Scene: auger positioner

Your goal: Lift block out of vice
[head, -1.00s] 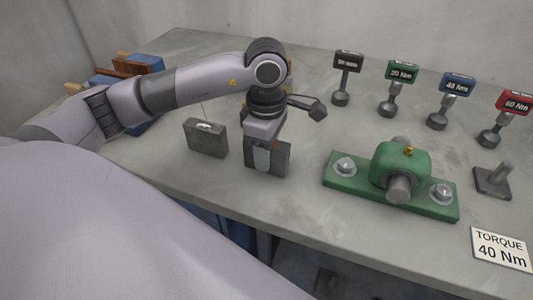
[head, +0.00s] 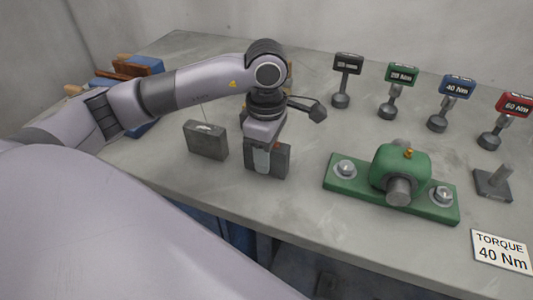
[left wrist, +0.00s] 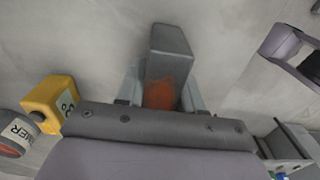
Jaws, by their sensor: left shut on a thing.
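My left gripper (head: 266,160) points down over the bench and is shut on a grey block (head: 282,164). In the left wrist view, the block (left wrist: 170,50) sits between the two fingers (left wrist: 162,92), with an orange-brown patch on its near part. In the head view the fingers cover part of the block, and I cannot tell whether its underside touches the bench. A blue piece (head: 147,62) with brown parts, which may be the vice, is at the far left, partly hidden behind my arm. My right gripper is not in view.
A second grey block (head: 206,140) stands left of the gripper. A green base with a housing (head: 400,165) is to the right. Several torque tools stand behind it, including the blue 40 Nm one (head: 457,85). A TORQUE 40 Nm card (head: 501,250) lies near the front edge.

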